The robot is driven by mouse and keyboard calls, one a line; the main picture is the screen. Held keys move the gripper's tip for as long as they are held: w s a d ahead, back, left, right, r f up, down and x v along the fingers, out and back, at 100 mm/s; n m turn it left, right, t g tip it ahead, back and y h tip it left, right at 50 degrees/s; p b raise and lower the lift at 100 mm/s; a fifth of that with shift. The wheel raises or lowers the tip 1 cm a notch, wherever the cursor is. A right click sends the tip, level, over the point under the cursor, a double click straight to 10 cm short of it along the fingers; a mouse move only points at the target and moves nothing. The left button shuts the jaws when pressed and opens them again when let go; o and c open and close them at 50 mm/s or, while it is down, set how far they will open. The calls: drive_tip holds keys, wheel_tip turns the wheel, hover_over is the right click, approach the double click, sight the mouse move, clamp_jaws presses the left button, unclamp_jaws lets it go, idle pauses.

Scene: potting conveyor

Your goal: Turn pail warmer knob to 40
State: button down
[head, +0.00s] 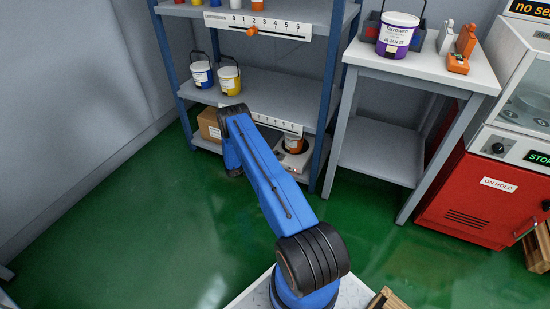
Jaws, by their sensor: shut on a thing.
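A white appliance (292,163), which looks like the pail warmer, stands on the bottom level of the blue-post shelf. A small pail (295,146) with an orange label sits on it. The warmer's knob and its markings cannot be made out; my arm covers part of that area. My blue arm reaches from the bottom middle up and left to the front of the shelf. My gripper is hidden, and what it holds does not show.
The shelf (262,88) holds a blue-label pail (202,75), a yellow-label pail (229,80) and a cardboard box (209,126). A white-topped table (440,70) and a red cabinet (468,205) stand to the right. Green floor is clear at left.

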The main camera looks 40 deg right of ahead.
drive_tip(key=shift+w+d+m+g+y, duration=0.1)
drive_tip(key=shift+w+m+g+y, duration=0.05)
drive_tip(key=shift+m+g+y, duration=0.7)
drive_tip(key=shift+w+d+m+g+y, duration=0.15)
drive_tip(key=shift+m+g+y, duration=0.25)
drive_tip(key=shift+m+g, duration=0.55)
drive_tip(key=shift+w+d+m+g+y, duration=0.15)
drive_tip(key=shift+m+g+y, duration=0.45)
drive_tip(key=shift+g, duration=0.6)
drive_tip(key=shift+g+y, duration=0.25)
drive_tip(key=shift+g, duration=0.05)
drive_tip(key=c, duration=1.5)
unclamp_jaws()
